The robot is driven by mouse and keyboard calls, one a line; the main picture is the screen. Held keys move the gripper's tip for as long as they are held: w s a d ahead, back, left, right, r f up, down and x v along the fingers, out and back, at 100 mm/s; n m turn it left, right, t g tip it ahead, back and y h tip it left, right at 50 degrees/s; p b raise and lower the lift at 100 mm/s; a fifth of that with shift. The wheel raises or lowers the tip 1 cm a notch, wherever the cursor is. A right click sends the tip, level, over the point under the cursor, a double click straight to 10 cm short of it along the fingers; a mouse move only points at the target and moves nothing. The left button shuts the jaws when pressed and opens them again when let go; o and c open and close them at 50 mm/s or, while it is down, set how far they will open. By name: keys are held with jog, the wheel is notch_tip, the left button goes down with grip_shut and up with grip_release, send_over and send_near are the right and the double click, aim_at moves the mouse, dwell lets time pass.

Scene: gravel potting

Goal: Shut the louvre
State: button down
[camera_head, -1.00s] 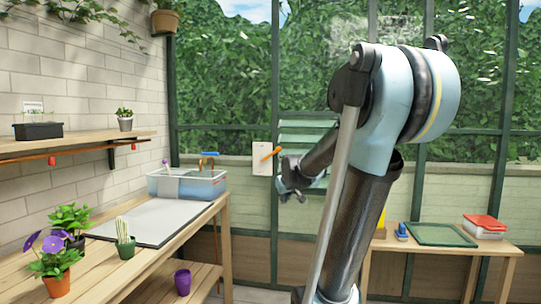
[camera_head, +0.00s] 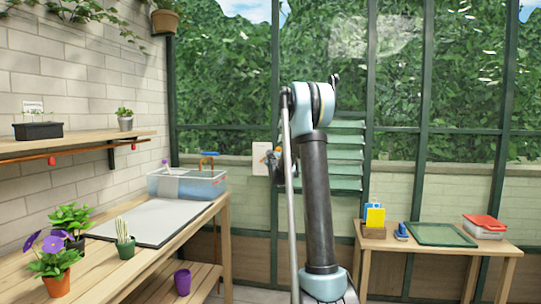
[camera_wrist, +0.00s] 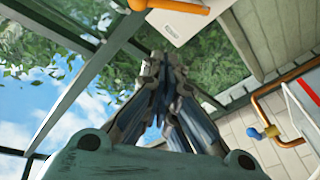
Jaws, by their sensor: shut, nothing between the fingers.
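The louvre (camera_head: 346,157) is a set of several pale green slats in the window wall, behind my arm in the head view. Its slats look tilted, with dark gaps between them; my arm hides its left part. A white plate (camera_head: 260,158) is left of it, with an orange lever that my gripper partly hides. My gripper (camera_head: 273,163) is shut and empty, close to the plate. In the wrist view my gripper (camera_wrist: 150,65) points up toward the white plate (camera_wrist: 180,22) and orange lever (camera_wrist: 182,6); I cannot tell whether it touches them.
A wooden bench (camera_head: 95,277) with plants and a clear bin (camera_head: 190,184) is at left. A low table (camera_head: 440,244) with a green tray (camera_head: 437,234) is at right. An orange pipe with a blue handle (camera_wrist: 271,132) shows in the wrist view.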

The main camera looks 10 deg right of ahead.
jog(key=w+f+n+t, duration=0.1)
jog(key=w+t, duration=0.2)
jog(key=w, duration=0.4)
jog(key=shift+w+a+t, duration=0.15)
jog(key=shift+a+t, duration=0.05)
jog(key=shift+t, duration=0.1)
jog(key=shift+f, duration=0.1)
jog(key=w+d, duration=0.2)
jog(key=w, duration=0.7)
jog(key=shift+d+r, duration=0.2)
jog(key=shift+r, duration=0.25)
